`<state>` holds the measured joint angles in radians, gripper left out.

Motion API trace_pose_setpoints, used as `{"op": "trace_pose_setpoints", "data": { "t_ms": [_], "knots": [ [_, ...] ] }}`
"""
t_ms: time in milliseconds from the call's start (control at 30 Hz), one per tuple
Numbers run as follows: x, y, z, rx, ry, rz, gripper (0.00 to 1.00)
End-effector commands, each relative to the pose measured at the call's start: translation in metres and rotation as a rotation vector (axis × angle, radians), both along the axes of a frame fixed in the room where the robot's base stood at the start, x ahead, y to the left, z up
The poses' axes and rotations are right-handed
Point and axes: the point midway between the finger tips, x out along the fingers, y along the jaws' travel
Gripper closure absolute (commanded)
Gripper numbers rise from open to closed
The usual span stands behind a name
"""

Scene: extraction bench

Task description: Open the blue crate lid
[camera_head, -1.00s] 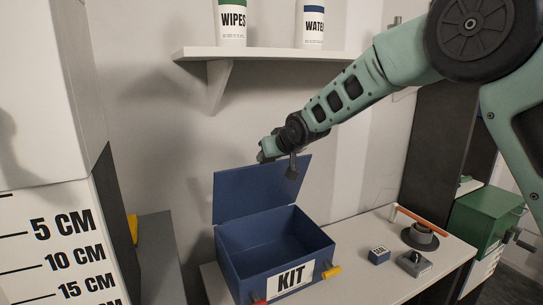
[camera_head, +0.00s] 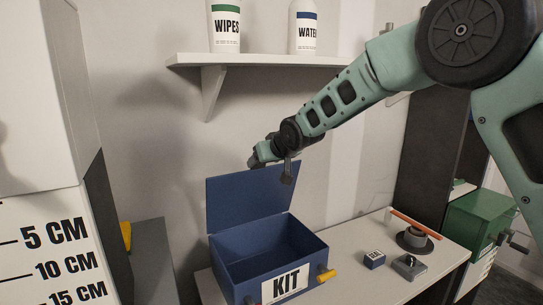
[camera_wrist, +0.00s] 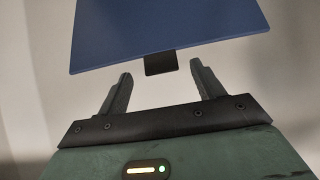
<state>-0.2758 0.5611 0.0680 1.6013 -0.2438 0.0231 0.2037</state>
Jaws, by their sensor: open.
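The blue crate (camera_head: 226,262) with a white KIT label stands on the bench, its empty inside visible. Its blue lid (camera_head: 245,200) stands raised at the back, roughly upright, and also shows in the wrist view (camera_wrist: 165,30). A small dark tab (camera_wrist: 160,63) sticks out from the lid's edge. My gripper (camera_wrist: 160,74) is open, with one finger on each side of the tab and visible gaps to both. In the head view it is at the lid's top edge, its fingertips partly hidden.
A shelf (camera_head: 260,60) with two bottles is above.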

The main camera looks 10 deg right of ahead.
Motion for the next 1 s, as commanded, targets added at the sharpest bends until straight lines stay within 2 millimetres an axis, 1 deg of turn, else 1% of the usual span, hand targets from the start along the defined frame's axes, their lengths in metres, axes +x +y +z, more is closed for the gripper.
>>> {"op": "trace_pose_setpoints", "data": {
  "t_ms": [133,267,700,800,1000],
  "knots": [
    [-0.01,-0.004,0.006,0.001,-0.002,-0.001,0.33],
    [-0.026,-0.01,0.017,0.002,-0.003,-0.002,0.33],
    [-0.097,-0.038,0.073,0.001,-0.006,-0.004,0.33],
    [-0.111,-0.042,0.083,0.001,-0.004,-0.003,0.33],
    [-0.128,-0.048,0.096,0.0,-0.002,-0.002,0.33]
  ]
}}
